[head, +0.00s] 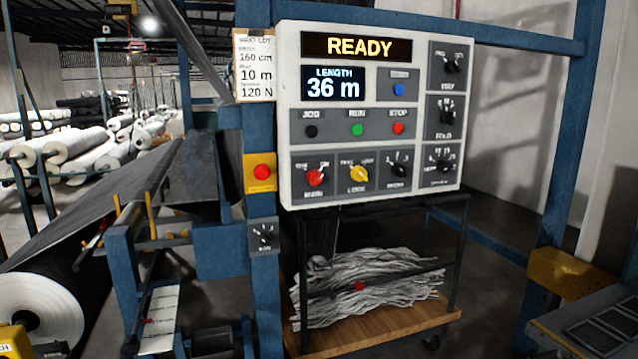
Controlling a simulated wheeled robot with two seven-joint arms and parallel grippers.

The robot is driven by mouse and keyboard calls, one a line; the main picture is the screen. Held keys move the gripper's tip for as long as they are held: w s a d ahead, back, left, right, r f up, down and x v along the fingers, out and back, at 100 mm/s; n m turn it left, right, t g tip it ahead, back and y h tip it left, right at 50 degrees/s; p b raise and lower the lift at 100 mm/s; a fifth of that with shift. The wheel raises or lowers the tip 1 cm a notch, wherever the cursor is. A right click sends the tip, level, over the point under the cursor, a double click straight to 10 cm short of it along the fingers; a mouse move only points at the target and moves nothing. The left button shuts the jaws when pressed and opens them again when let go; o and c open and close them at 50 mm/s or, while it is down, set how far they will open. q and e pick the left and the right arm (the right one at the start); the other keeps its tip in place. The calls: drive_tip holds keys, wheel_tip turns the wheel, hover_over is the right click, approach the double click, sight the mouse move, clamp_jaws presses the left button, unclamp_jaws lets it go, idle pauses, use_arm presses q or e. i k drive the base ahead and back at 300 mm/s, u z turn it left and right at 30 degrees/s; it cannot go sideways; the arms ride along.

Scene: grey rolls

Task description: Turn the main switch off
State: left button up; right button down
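The main switch (316,177) is a red rotary knob at the lower left of the white control panel (290,110). A label under it seems to read MAIN. Its handle looks tilted to the upper right, toward a small label that seems to read ON; the print is too small to be sure. The panel's upper display (359,47) reads READY in yellow, and the display below it (336,85) reads LENGTH 36 m. Neither of my grippers shows in the head view.
Beside the main switch are a yellow knob (358,173) and a black knob (399,169). Black, green and red buttons (398,128) sit above. A red button on a yellow plate (262,172) is left of the panel. A cart (385,317) with grey strips stands below.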

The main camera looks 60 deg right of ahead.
sight(314, 177)
drive_tip(key=z, duration=1.8)
drive_tip(key=k, duration=0.45)
drive_tip(key=u, duration=1.25)
drive_tip(key=i, duration=1.2)
drive_tip(key=z, duration=0.65)
